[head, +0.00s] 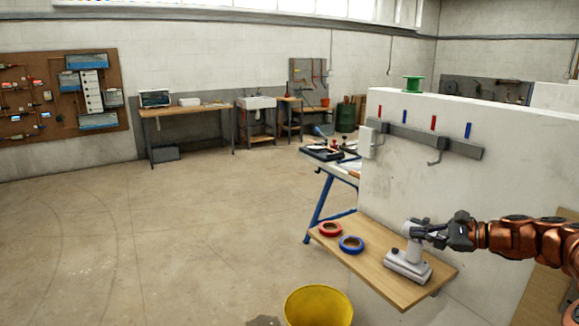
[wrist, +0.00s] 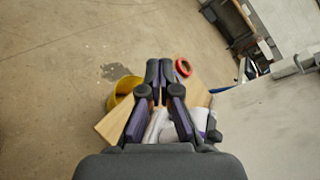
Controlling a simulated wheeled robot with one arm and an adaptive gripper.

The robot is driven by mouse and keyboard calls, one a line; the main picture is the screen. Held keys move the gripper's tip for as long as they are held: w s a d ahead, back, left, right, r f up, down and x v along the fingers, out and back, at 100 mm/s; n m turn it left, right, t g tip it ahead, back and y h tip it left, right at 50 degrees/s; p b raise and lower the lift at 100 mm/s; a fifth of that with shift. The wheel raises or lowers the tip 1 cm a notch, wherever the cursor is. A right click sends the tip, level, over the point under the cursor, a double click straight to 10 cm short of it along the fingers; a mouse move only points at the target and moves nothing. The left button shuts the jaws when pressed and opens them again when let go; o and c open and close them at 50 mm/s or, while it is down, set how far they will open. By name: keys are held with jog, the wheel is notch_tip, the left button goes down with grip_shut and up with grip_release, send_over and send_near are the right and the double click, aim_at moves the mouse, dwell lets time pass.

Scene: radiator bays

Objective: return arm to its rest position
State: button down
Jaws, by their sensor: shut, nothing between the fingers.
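My gripper (head: 447,234) reaches in from the right in the head view, over the small wooden shelf (head: 376,258). It also shows in the wrist view (wrist: 159,64) with its fingers together and nothing between them. A white and grey cordless drill (head: 408,262) stands upright on the shelf, close to the fingers. In the head view the fingers overlap the drill's top; I cannot tell whether they touch it. In the wrist view the drill is partly hidden beneath the fingers.
A red tape ring (head: 330,229) and a blue one (head: 351,245) lie on the shelf. A yellow bucket (head: 318,306) stands on the floor in front. A white partition wall (head: 480,170) with a hook rail (head: 430,140) rises behind my gripper. The floor at left is clear.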

jog(key=s+a+r+n+g, duration=0.2)
jog(key=s+a+n+g, duration=0.15)
jog(key=a, duration=0.45)
jog(key=s+a+r+n+g, duration=0.1)
jog(key=s+a+n+g, duration=0.15)
jog(key=s+a, duration=0.4)
jog(key=s+a+f+n+g+h+p, duration=0.1)
jog(key=s+a+n+g+h, duration=0.15)
jog(key=s+a+n, duration=0.45)
jog(key=s+d+f+n+h, duration=0.1)
jog(key=s+d+f+h, duration=0.1)
jog(key=s, duration=0.7)
jog(key=s+d+f+n+g+h+p, duration=0.1)
jog(key=s+f+h, duration=0.3)
jog(key=s, duration=0.5)
jog(key=s+d+f+n+h, duration=0.1)
jog(key=s+d+f+h, duration=0.2)
jog(key=s, duration=0.6)
jog(key=shift+s+d+n+g, duration=0.35)
jog(key=shift+d+n, duration=0.05)
